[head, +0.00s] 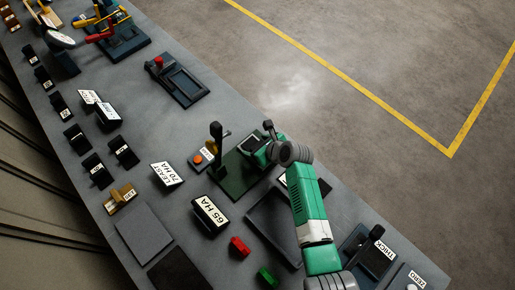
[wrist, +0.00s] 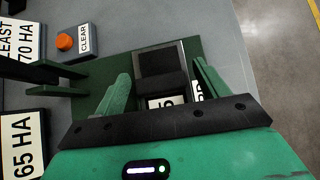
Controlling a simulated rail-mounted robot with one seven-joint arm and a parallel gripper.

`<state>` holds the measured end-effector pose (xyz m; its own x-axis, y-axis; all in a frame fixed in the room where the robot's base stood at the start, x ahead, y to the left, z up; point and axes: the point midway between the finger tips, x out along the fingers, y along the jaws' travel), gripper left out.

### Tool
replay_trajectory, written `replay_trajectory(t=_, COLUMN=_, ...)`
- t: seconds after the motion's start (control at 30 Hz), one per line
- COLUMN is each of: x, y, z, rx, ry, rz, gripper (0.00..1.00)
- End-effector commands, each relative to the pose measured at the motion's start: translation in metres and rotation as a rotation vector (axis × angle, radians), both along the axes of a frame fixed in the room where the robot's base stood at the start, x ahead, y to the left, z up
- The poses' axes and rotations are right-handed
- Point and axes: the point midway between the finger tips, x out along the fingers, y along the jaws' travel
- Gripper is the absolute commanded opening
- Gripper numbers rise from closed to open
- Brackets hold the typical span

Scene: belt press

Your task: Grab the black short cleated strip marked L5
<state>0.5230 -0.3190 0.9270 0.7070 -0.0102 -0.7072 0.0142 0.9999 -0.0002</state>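My gripper (wrist: 165,85) is open, with one green finger on each side of a black block-like piece (wrist: 162,88) in the wrist view. A white label on this piece shows a "5"; the rest of the label is hidden by my gripper body. The piece lies on a dark green plate (wrist: 95,73), and I see gaps between it and the fingers. In the head view my gripper (head: 262,151) is over the same green plate (head: 235,182), and my arm hides the piece. Several black labelled strips (head: 93,168) lie along the left bench edge, their labels too small to read.
A black upright post (head: 216,145) stands on the plate's left side. An orange button marked CLEAR (wrist: 66,41) is beside it. Signs "65 HA" (head: 211,214) and "LEAST 70 HA" (head: 167,174) stand to the left. A dark tray (head: 262,225), red block (head: 240,246) and green block (head: 268,275) are nearer.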

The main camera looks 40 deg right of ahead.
Motion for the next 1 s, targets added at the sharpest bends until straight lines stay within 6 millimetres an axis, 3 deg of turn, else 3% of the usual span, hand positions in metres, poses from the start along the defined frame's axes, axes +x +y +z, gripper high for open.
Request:
replay_trajectory(t=0.03, x=0.000, y=0.000, z=0.000, rx=0.000, ry=0.000, rz=0.000, gripper=0.63)
replay_trajectory(t=0.2, x=0.000, y=0.000, z=0.000, rx=0.000, ry=0.000, rz=0.000, gripper=0.29)
replay_trajectory(t=0.27, x=0.000, y=0.000, z=0.000, rx=0.000, ry=0.000, rz=0.000, gripper=0.23)
replay_trajectory(t=0.57, x=0.000, y=0.000, z=0.005, rx=-0.001, ry=0.000, rz=0.001, gripper=0.23)
replay_trajectory(t=0.8, x=0.001, y=0.001, z=0.037, rx=-0.002, ry=-0.002, rz=0.002, gripper=0.22)
replay_trajectory(t=1.0, x=-0.038, y=0.022, z=0.040, rx=0.003, ry=0.001, rz=0.000, gripper=0.22)
